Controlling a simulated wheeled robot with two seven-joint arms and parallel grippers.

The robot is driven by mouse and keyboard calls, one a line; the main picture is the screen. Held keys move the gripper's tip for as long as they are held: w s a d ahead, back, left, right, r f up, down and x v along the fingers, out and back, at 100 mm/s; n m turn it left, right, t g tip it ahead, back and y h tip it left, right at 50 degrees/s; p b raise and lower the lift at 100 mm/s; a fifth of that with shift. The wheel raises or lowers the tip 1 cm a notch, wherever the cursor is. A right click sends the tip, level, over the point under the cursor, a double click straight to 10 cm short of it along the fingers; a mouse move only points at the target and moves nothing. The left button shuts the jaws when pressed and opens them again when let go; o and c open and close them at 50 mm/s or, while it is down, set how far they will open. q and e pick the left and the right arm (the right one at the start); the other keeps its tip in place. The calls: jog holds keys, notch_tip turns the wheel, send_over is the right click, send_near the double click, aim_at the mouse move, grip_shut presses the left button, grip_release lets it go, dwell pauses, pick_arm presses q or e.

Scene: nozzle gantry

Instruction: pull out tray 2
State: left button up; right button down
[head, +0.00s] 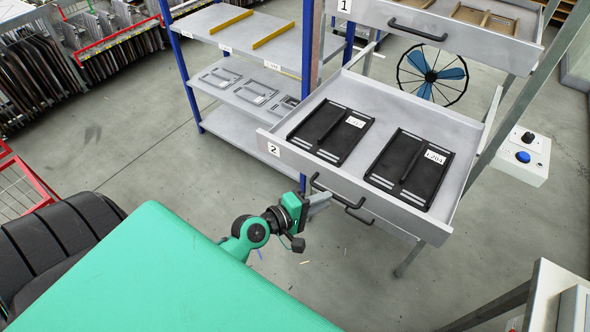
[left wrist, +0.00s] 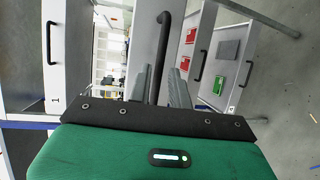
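Tray 2 (head: 470,129) is a grey open tray with a "2" label at the left of its front panel. Two black slotted plates (head: 331,132) (head: 410,167) lie in it. Its dark bar handle (left wrist: 161,56) runs nearly upright in the left wrist view, and part of it shows in the head view (head: 341,195). My left gripper (head: 322,197) is at the tray's front; its grey fingers (left wrist: 161,86) are apart, one on each side of the handle, with visible gaps. Whether they touch it is unclear. My right gripper is not in view.
Tray 1 (head: 460,37) with its own handle is above tray 2. Another handle (head: 359,217) sits just below. A blue-post shelf (head: 193,70) stands to the left, a button box (head: 523,156) to the right. The floor before the tray is clear.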

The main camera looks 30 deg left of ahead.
pick_arm(q)
jog(key=b+v, duration=0.2)
jog(key=v, duration=0.7)
jog(key=shift+b, duration=0.35)
jog(key=shift+s+a, duration=0.1)
jog(key=shift+s, duration=0.05)
jog(key=s+a+f+m+g+y, duration=0.1)
jog(key=s+f+m+g+y, duration=0.1)
jog(key=f, duration=1)
jog(key=s+a+f+m+g+y, duration=0.1)
jog(key=a+f+g, duration=0.1)
jog(key=f, duration=1)
jog(key=s+a+f+m+g+y, duration=0.1)
jog(key=s+f+m+g+y, duration=0.1)
jog(key=f, duration=1)
jog(key=s+d+f+m+g+y, duration=0.1)
jog(key=s+f+m+g, duration=0.6)
jog(key=s+f, duration=1.7)
jog(key=s+d+m, duration=0.1)
jog(key=s+m, duration=0.1)
jog(key=m, duration=0.2)
jog(key=shift+s+d+f+m+g+y, duration=0.25)
jog(key=shift+d+m+g+y, duration=0.05)
jog(key=shift+y, duration=0.1)
